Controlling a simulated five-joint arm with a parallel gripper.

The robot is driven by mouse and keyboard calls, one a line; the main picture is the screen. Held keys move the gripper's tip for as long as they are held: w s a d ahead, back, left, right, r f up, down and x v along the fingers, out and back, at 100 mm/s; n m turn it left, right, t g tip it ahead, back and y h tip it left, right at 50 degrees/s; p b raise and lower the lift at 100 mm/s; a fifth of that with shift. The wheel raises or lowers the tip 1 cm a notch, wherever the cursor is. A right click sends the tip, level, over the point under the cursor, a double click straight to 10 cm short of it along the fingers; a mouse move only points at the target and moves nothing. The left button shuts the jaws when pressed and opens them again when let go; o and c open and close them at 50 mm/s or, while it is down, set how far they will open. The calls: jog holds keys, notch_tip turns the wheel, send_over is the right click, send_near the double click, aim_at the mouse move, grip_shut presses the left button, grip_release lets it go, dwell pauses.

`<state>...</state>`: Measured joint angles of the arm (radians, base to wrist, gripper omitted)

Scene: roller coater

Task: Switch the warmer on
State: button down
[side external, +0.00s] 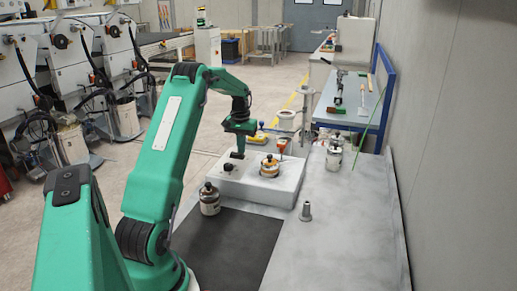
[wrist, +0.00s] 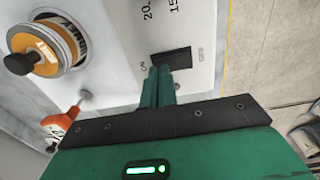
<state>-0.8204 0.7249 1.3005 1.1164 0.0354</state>
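The warmer is a white box (side external: 250,187) on the bench; its top fills the upper part of the wrist view (wrist: 110,75). A black rocker switch (wrist: 172,59) sits in it, with "ON" printed at its left and "OFF" at its right. My gripper (wrist: 160,72) has its two green fingers together with nothing between them. The tips are at the switch's near edge, towards the ON end; I cannot tell whether they touch it. In the side view my gripper (side external: 238,153) points down over the warmer's far left part.
An orange-handled tool (wrist: 62,124) is close by. A jar (side external: 209,199) and a grey metal piece (side external: 306,211) stand in front.

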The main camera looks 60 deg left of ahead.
jog(key=shift+f, duration=0.25)
jog(key=shift+r, duration=3.55)
jog(key=shift+d, duration=0.1)
